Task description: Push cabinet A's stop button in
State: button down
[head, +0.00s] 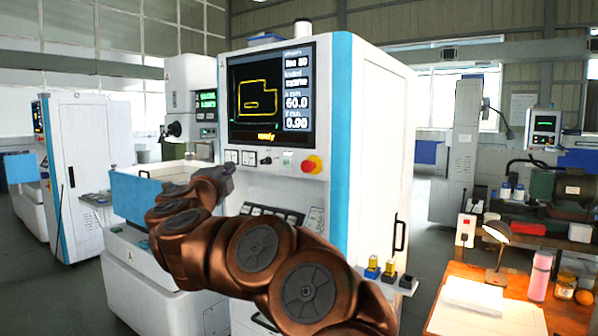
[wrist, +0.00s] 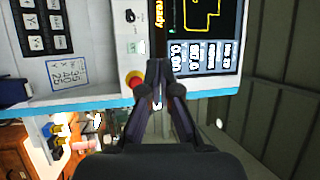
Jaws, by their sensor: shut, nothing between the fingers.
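Cabinet A (head: 380,140) is a white and blue machine cabinet with a large screen. Its stop button (head: 311,165) is a red mushroom head on a yellow collar, below the screen's right end. The button also shows in the wrist view (wrist: 132,79), just left of the fingers and partly covered by them. My gripper (head: 229,170) is shut and empty, left of the button in the head view, in front of the panel. In the wrist view my gripper's fingertips (wrist: 158,66) meet over the panel edge near the button. I cannot tell the gap to the panel.
Other small controls (head: 249,158) sit left of the button, and a keypad (head: 272,213) lies below. A small shelf with coloured items (head: 388,268) juts from the cabinet's side. A wooden desk with a lamp (head: 497,232) stands at the right.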

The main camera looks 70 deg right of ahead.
jog(key=s+d+f+m+g, duration=0.3)
jog(key=s+d+m+g, duration=0.2)
jog(key=s+g, duration=0.2)
jog(key=shift+s+d+f+y, duration=0.25)
jog(key=shift+s+f+y, duration=0.15)
jog(key=shift+s, duration=0.8)
jog(key=shift+d+r, duration=0.1)
jog(key=p, duration=0.4)
send_near(306, 168)
jog(key=d, duration=0.5)
jog(key=shift+s+d+r, duration=0.1)
jog(key=shift+s+r, duration=0.2)
jog(key=shift+s, duration=0.05)
jog(key=shift+s+d, duration=0.1)
jog(key=shift+d, duration=0.9)
jog(key=shift+d, duration=0.1)
